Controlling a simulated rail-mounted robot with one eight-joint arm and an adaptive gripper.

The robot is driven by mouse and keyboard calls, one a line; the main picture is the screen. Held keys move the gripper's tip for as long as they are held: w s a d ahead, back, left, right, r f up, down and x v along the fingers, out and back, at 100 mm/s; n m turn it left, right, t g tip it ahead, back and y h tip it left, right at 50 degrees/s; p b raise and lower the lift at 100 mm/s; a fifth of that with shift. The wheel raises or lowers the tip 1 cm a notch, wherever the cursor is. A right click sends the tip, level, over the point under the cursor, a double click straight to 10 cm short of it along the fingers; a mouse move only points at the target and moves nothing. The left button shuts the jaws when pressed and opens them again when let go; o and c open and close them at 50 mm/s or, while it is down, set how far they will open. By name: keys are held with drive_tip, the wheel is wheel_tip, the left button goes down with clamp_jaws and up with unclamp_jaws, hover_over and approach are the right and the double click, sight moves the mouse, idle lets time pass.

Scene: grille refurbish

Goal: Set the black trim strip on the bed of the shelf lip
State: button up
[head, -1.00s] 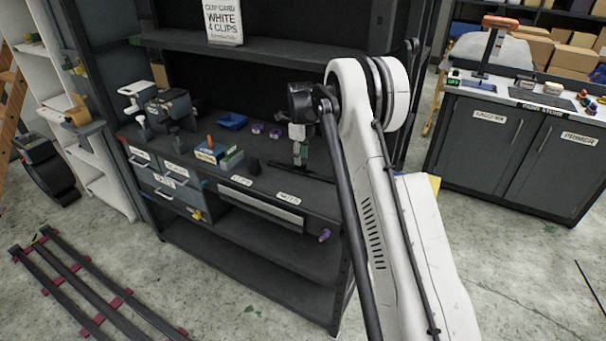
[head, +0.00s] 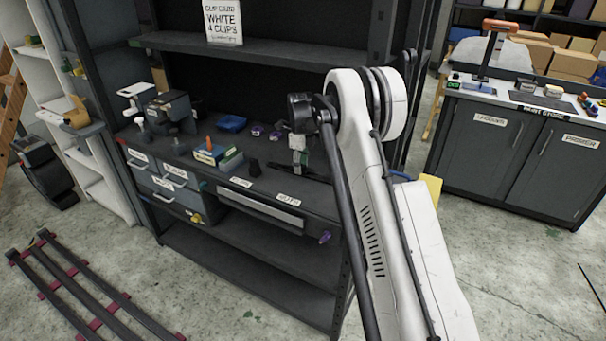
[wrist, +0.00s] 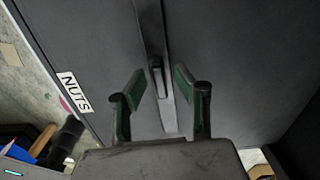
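My gripper (wrist: 160,98) points down over the dark bench top, with its two green-padded fingers apart. In the head view my gripper (head: 299,168) is small and partly hidden by my arm, at the right of the bench. A narrow dark strip-like piece (wrist: 157,76), possibly the black trim strip, lies in line with the gap between the fingers. I cannot tell whether either finger touches it. A long pale strip (head: 260,208) runs along the bench's front edge, possibly part of the shelf lip; its bed cannot be made out.
The NUTS label (wrist: 75,92) is left of the fingers. An upper shelf (head: 270,49) spans above. Long dark rails (head: 75,285) lie on the floor.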

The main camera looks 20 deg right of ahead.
clamp_jaws()
drive_tip(key=shift+r, duration=0.9)
idle(0.4)
drive_tip(key=shift+r+p, duration=0.45)
drive_tip(key=shift+r, duration=1.15)
